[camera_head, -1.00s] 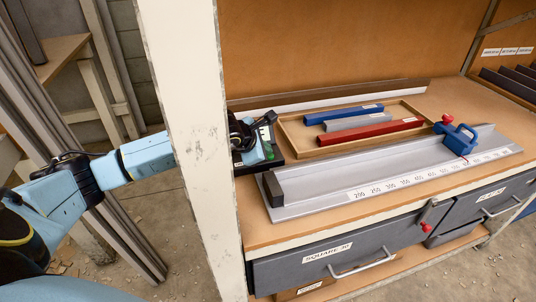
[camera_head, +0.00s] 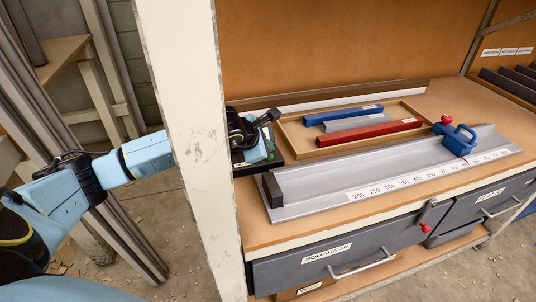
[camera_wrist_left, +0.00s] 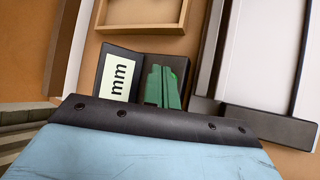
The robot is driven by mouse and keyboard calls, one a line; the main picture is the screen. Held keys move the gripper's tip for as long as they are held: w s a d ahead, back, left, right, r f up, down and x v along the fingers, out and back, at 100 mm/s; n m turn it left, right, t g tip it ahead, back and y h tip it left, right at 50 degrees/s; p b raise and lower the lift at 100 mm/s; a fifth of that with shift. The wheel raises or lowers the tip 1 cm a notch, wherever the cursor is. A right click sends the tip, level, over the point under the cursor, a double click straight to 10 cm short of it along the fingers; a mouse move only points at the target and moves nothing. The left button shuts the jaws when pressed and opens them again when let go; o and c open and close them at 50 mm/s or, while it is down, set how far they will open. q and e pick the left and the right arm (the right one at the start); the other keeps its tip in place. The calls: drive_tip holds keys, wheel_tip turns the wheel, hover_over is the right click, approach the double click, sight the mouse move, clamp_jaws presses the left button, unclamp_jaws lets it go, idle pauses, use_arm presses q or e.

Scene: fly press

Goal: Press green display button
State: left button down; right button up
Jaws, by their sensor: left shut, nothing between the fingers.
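The display is a small black box (camera_wrist_left: 146,59) with a white "mm" label, seen in the left wrist view. In the head view the display (camera_head: 243,166) is at the shelf's left end, partly behind the white post. My left gripper (camera_head: 270,118) is shut and empty over the display, covering the green button there. I cannot tell whether it touches the button. My right gripper is not in view.
The white post (camera_head: 190,120) stands in front of my left arm. A grey measuring rail (camera_head: 330,187) with a blue stop (camera_head: 459,138) runs along the front. Drawers are below.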

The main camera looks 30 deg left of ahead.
use_arm(q)
drive_tip(key=shift+f, duration=0.15)
wheel_tip(320, 180, up, 6)
drive_tip(key=p, duration=0.3)
drive_tip(key=shift+d+r+p, duration=0.25)
drive_tip(key=shift+p, duration=0.1)
